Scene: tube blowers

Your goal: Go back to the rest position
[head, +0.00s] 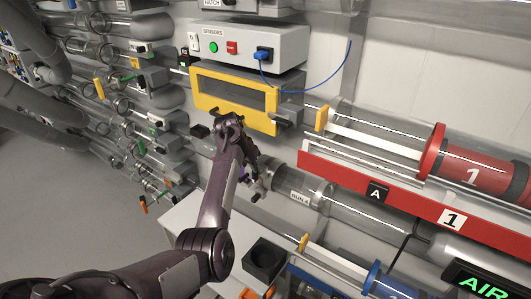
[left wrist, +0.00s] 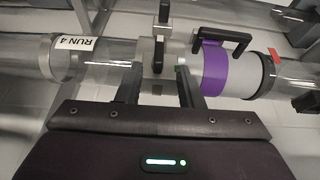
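My left arm comes up from the lower left in the head view. Its gripper (head: 257,184) is by the clear tube marked RUN 4 (head: 313,187), partly hidden by my own wrist. In the left wrist view the two fingers of the left gripper (left wrist: 158,80) stand apart, open. A grey block with a black handle (left wrist: 162,40) on the tube lies ahead, between the fingertips; whether they touch it I cannot tell. A purple collar with a black handle (left wrist: 213,66) sits just right of the fingers. My right gripper is not in view.
A yellow-framed box (head: 235,98) and a sensor panel (head: 247,45) stand behind the arm. A red rail (head: 400,191) with a red cylinder is at the right. A black square holder (head: 265,260) is close beside the forearm. Racked tubes fill the left; floor shows at lower left.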

